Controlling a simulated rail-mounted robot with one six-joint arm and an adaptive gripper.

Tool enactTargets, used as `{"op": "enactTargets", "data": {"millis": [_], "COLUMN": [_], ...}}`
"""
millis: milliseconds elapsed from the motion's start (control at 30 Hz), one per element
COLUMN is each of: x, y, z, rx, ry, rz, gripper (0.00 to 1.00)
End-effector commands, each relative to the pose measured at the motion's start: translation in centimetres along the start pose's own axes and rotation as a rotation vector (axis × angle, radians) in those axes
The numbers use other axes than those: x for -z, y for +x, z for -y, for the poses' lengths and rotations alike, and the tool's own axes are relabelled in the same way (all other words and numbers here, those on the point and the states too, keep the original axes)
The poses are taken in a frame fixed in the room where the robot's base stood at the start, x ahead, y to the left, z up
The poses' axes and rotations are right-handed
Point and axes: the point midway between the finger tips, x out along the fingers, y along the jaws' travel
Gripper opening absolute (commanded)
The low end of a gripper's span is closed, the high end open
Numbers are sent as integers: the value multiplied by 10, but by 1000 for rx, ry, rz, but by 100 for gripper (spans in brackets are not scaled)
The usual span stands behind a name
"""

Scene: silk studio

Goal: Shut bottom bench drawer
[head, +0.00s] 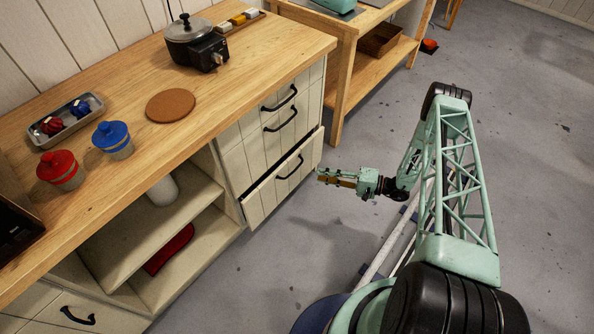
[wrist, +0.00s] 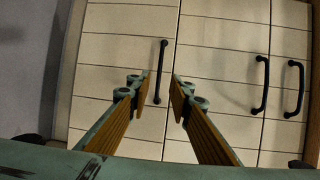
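The bottom bench drawer (head: 283,185) has a pale plank front and a black bar handle (head: 289,168). In the head view its front stands out from the drawers above, so it is partly open. My gripper (head: 322,177), pale green with tan finger pads, is to the right of this drawer front, apparently a short way off it. In the wrist view my gripper (wrist: 160,84) is open and empty. The bottom drawer's handle (wrist: 160,72) shows between and just beyond the fingertips. I cannot tell the exact gap to the front.
Two upper drawers (head: 252,127) look shut; their handles (wrist: 262,86) are at the right in the wrist view. The wooden benchtop (head: 226,98) holds a lidded pot (head: 187,29), jars and a tray. Open shelves (head: 150,230) adjoin the drawers at left. Grey floor (head: 300,235) is clear.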

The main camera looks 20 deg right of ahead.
Motion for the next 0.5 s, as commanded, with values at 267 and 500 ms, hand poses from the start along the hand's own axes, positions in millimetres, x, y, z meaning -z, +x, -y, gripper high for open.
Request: {"op": "enactTargets", "data": {"millis": [267,500], "x": [0,0], "y": [2,14], "z": [0,0], "rx": [-1,-1], "ry": [1,2], "rz": [0,0], "gripper": [19,19]}}
